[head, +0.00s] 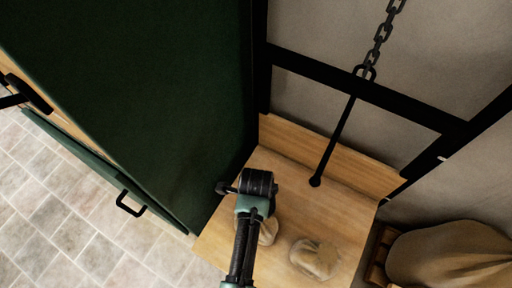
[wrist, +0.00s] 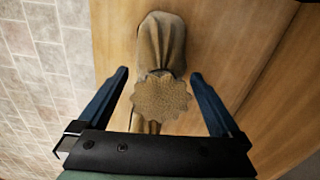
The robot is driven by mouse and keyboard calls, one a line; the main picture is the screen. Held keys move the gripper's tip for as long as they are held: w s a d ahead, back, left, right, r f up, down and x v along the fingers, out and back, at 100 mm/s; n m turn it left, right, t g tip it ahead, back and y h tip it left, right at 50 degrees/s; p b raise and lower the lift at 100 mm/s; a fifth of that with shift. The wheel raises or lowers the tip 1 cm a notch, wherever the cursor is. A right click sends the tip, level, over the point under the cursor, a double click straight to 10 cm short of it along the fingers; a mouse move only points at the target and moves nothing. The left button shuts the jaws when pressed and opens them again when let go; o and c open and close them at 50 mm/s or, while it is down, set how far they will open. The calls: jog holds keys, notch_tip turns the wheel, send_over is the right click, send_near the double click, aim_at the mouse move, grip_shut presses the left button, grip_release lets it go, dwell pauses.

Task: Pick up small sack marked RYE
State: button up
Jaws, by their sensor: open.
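A small tan cloth sack with a frilled, tied top (wrist: 162,42) lies on the wooden surface in the wrist view, between and beyond my fingers. It also shows in the head view (head: 268,232), partly hidden behind my arm. A second small sack (head: 315,258) lies to the right on the same wooden shelf (head: 222,243). No RYE marking is legible on either sack.
A dark green cabinet panel (head: 130,80) stands close on the left of the shelf. A black rod (head: 335,140) on a chain (head: 380,40) hangs over the shelf's back. A large sack (head: 450,255) lies at lower right. Tiled floor (head: 70,210) is at left.

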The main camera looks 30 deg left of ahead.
jog(key=shift+f, duration=0.45)
jog(key=shift+c, duration=0.2)
grip_shut()
jog(key=shift+w+a+r, duration=0.1)
jog(key=shift+r, duration=0.05)
